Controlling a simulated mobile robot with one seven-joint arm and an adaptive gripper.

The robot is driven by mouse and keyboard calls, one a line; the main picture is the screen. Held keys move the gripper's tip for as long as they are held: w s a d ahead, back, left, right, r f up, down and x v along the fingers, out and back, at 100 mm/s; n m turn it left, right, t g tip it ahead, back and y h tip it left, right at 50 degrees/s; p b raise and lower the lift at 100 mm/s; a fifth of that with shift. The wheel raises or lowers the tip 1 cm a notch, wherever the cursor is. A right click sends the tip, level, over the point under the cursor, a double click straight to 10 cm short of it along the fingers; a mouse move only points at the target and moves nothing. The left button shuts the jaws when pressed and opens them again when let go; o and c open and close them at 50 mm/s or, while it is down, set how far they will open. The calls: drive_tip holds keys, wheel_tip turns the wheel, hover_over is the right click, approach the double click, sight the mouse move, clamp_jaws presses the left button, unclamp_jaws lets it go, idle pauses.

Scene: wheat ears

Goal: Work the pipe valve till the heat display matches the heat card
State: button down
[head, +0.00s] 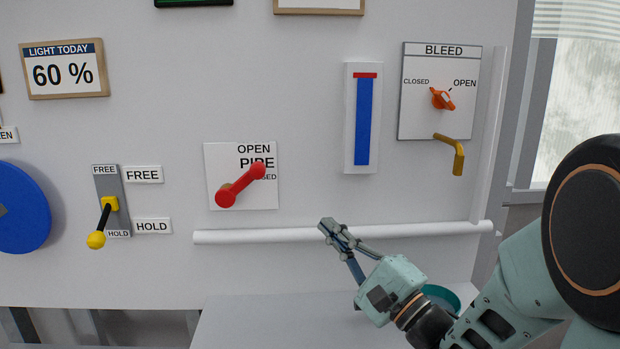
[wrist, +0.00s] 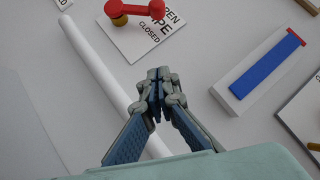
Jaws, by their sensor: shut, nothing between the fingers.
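The pipe valve (head: 241,185) is a red lever on a white plate marked OPEN, PIPE and CLOSED. The valve lever (wrist: 136,9) also shows at the top of the wrist view. My gripper (head: 328,227) is shut and empty, to the right of and below the valve, apart from it. In the wrist view my gripper's fingertips (wrist: 156,76) meet with nothing between them. No heat display or heat card can be read in either view.
A white pipe rail (head: 260,236) runs below the valve. A blue column gauge (head: 362,120) and a BLEED panel with orange knob (head: 442,99) are to the right. A black-yellow FREE/HOLD lever (head: 104,220) is to the left. Two cut-off frames (head: 318,8) (head: 192,2) show at the top.

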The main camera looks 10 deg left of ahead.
sight(241, 185)
drive_tip(key=w+a+r+y, duration=0.1)
drive_tip(key=w+a+r, duration=0.2)
drive_tip(key=a+r, duration=0.3)
drive_tip(key=a, duration=0.5)
drive_tip(key=shift+r+m+g+y, duration=0.3)
drive_tip(key=shift+r, duration=0.1)
drive_tip(key=shift+s+a+r+n+g+p, duration=0.1)
drive_tip(key=shift+a+r+n+g+p, duration=0.4)
drive_tip(key=shift+p, duration=0.4)
drive_tip(key=shift+r, duration=0.1)
drive_tip(key=shift+d, duration=0.1)
